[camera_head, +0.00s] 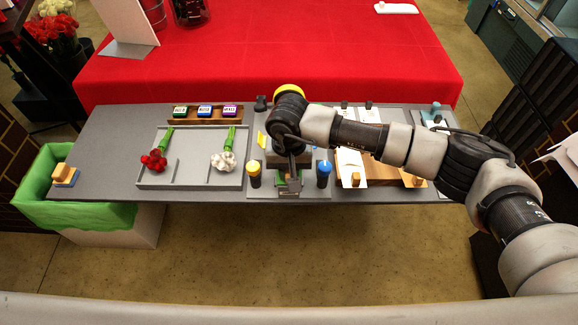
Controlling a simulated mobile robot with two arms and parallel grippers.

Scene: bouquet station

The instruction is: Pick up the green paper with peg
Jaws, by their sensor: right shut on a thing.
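My right gripper (290,176) is low over the front middle of the grey table, its arm coming in from the right. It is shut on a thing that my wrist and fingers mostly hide. A small green piece (284,184) shows right at the fingers, between a yellow-topped bottle (254,175) and a blue-topped bottle (323,174). It may be the green paper; I cannot make out a peg on it. My left gripper is not in view.
A grey tray (193,186) holds red flowers (154,160) and white flowers (223,161). A wooden rack (205,121) of cards stands behind. White paper (351,162) lies on a wooden board at right. A green-lined bin (95,214) is at left.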

